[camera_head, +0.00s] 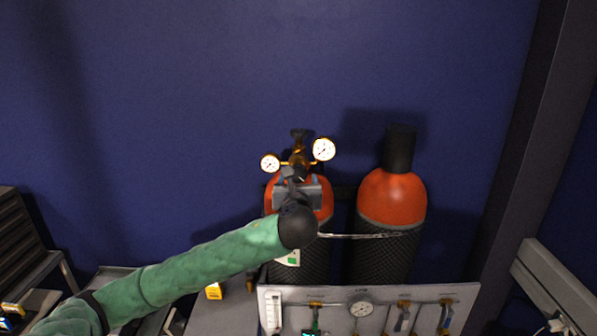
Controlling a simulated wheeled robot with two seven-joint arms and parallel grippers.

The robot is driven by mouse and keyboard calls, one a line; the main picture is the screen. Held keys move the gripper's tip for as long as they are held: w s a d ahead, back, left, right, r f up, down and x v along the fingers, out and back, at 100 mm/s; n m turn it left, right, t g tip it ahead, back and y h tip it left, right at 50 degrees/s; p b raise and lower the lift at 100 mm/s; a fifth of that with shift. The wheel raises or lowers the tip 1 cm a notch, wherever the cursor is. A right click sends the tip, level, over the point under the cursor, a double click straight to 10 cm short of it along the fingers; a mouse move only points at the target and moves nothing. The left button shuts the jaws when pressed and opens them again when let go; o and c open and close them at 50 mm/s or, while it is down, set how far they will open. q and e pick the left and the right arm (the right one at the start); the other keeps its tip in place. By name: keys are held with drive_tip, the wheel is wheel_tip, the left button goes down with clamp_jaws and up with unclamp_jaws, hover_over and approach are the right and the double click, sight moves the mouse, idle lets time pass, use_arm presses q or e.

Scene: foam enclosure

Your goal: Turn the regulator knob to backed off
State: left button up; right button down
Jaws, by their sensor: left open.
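The regulator (298,158) is a brass body with two round white gauges, on top of the left orange gas cylinder (326,197). A dark knob shape (299,134) shows at its top, and another dark part (300,174) sits at its front, just above my gripper; I cannot tell which is the regulator knob. My left gripper (291,174) reaches up from the green-sleeved arm to just below and in front of the regulator. It is open. Whether its fingers touch the knob is hidden by the small scale. My right gripper is not in view.
A second orange cylinder (391,197) with a black cap stands at right. A chain (370,236) crosses the cylinders. A pale panel (380,294) with a gauge and several valves stands in front. A blue wall is behind, with a dark post (520,130) at right.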

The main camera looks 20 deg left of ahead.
use_arm(q)
drive_tip(key=shift+p+x, duration=0.35)
drive_tip(key=shift+x, duration=0.75)
drive_tip(key=c, duration=1)
drive_tip(key=shift+f, duration=0.1)
